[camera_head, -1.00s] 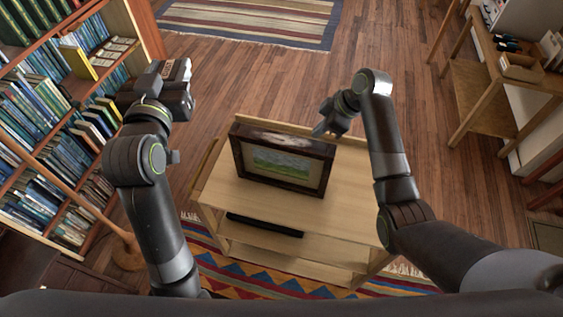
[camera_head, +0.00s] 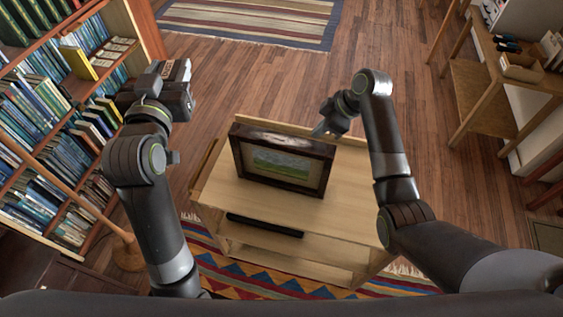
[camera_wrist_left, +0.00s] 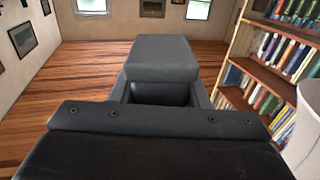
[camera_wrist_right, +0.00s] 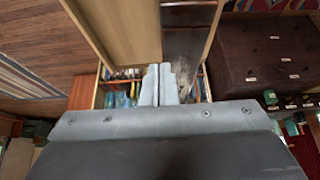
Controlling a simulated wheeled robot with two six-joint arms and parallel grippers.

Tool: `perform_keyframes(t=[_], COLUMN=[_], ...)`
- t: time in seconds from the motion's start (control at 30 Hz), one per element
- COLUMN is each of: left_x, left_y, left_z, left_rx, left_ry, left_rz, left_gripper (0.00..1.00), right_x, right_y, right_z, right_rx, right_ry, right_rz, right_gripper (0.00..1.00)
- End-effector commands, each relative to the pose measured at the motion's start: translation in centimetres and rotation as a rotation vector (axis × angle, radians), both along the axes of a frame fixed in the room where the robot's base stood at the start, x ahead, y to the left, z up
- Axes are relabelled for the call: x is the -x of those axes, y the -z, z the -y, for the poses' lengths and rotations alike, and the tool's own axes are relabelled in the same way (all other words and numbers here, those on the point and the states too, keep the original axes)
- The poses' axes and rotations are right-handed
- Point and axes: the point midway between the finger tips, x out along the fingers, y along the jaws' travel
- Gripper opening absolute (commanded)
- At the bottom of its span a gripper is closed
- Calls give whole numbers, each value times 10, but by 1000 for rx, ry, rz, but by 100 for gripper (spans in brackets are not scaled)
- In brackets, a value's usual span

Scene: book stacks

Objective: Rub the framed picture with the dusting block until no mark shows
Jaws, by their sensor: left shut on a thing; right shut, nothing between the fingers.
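The framed picture (camera_head: 281,163), a landscape in a thick dark frame, stands upright on a light wooden stand (camera_head: 240,200). A pale greyish mark (camera_head: 288,138) shows on the frame's top. In the right wrist view the dark frame (camera_wrist_right: 187,18) is close by, with a greyish patch beside my fingers. My left gripper (camera_head: 176,88) is at the left, well away from the picture, shut on a grey block, seen as the dusting block (camera_wrist_left: 160,58) in the left wrist view. My right gripper (camera_head: 320,130) is shut and empty just behind the frame's upper right; its fingers (camera_wrist_right: 159,84) are together.
A full bookshelf (camera_head: 45,110) stands at the left, near my left arm. A wooden desk (camera_head: 500,85) stands at the right. A striped rug (camera_head: 250,22) lies at the back, a patterned rug (camera_head: 250,277) under the stand. Bare floor lies between the stand and the desk.

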Motion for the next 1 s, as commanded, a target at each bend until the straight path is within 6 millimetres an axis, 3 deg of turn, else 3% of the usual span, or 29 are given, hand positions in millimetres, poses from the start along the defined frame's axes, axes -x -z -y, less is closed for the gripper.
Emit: perform_keyframes(t=[1.0], left_x=[0], left_y=[5], left_z=[0], left_rx=[0], left_ry=[0], left_rz=[1], left_gripper=[1], right_x=[0], right_y=[10], right_z=[0], right_rx=[0], right_ry=[0], right_rz=[0], right_gripper=[0])
